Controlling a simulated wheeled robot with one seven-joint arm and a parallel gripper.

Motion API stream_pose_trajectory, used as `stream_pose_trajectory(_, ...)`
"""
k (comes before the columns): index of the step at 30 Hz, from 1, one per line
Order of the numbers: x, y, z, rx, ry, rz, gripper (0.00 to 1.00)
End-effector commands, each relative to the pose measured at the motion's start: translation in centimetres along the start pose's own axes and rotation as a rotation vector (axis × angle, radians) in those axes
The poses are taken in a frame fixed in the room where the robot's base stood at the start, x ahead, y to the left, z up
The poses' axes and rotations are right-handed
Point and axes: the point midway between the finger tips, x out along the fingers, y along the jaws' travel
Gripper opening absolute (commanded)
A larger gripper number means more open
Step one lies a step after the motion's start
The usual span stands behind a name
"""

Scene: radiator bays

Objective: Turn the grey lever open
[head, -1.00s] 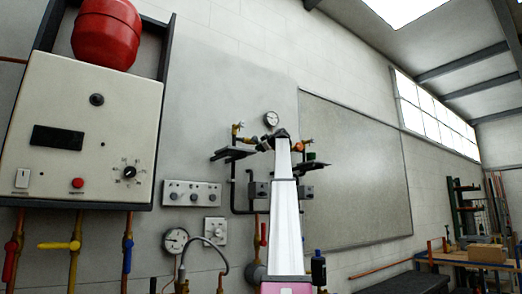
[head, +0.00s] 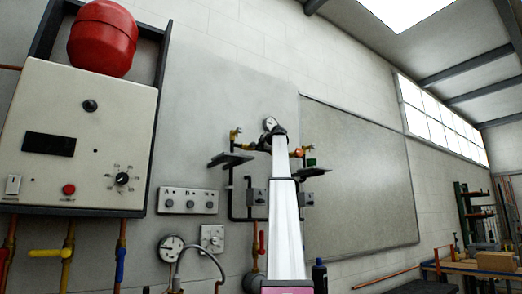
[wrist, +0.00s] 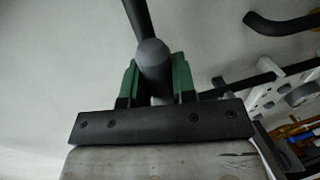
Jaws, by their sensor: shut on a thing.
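The grey lever (wrist: 152,60) shows in the wrist view as a dark grey round-ended bar between the green-padded fingers. My gripper (wrist: 154,82) is shut on it; the bar's black stem runs up out of the picture. In the head view my gripper (head: 279,132) is a small dark shape at the top of my white arm, at the pipework below a round gauge (head: 270,124). My arm hides the middle of that pipework there, and the lever cannot be made out clearly.
A brass fitting (head: 236,133) stands left of my gripper and an orange-brass one (head: 298,153) right of it. Black brackets (head: 230,159) jut out close by. A boiler panel (head: 78,135) with a red vessel (head: 102,38) is at left. A workbench (head: 470,266) is at far right.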

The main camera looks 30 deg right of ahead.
Motion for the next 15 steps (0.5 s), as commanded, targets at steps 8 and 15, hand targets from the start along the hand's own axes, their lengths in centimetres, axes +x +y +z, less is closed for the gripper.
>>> stream_pose_trajectory(8,-0.09,0.16,0.00,-0.047,-0.010,-0.002,0.00)
stream_pose_trajectory(15,-0.09,0.19,0.00,-0.052,-0.011,-0.002,0.00)
